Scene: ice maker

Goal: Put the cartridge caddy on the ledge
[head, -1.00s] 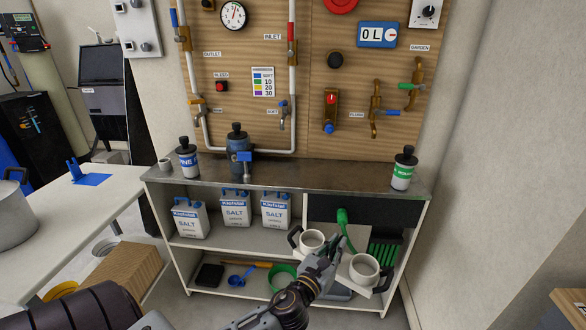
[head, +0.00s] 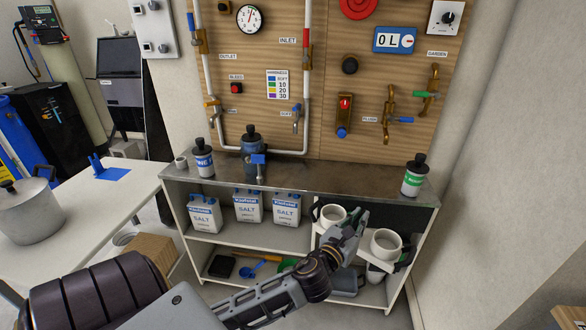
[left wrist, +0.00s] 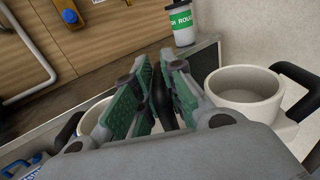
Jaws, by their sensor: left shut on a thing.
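The cartridge caddy is a white holder with two round cups, a left cup (head: 331,217) and a right cup (head: 385,243), with black side handles. My left gripper (head: 357,222) is shut on its dark middle grip, between the cups. The left wrist view shows the green finger pads (left wrist: 160,95) closed around that dark grip, with the right cup (left wrist: 245,92) beside them. The caddy is held in front of the shelf unit, below the dark grey ledge (head: 320,178) on its top. The gripper hides the caddy's middle. My right gripper is not in view.
On the ledge stand a green-labelled bottle (head: 414,176) at right, a blue-labelled bottle (head: 203,158) and a blue filter housing (head: 252,150) at left; its middle is clear. Salt jugs (head: 247,207) fill the upper shelf. A valve board (head: 325,80) rises behind.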

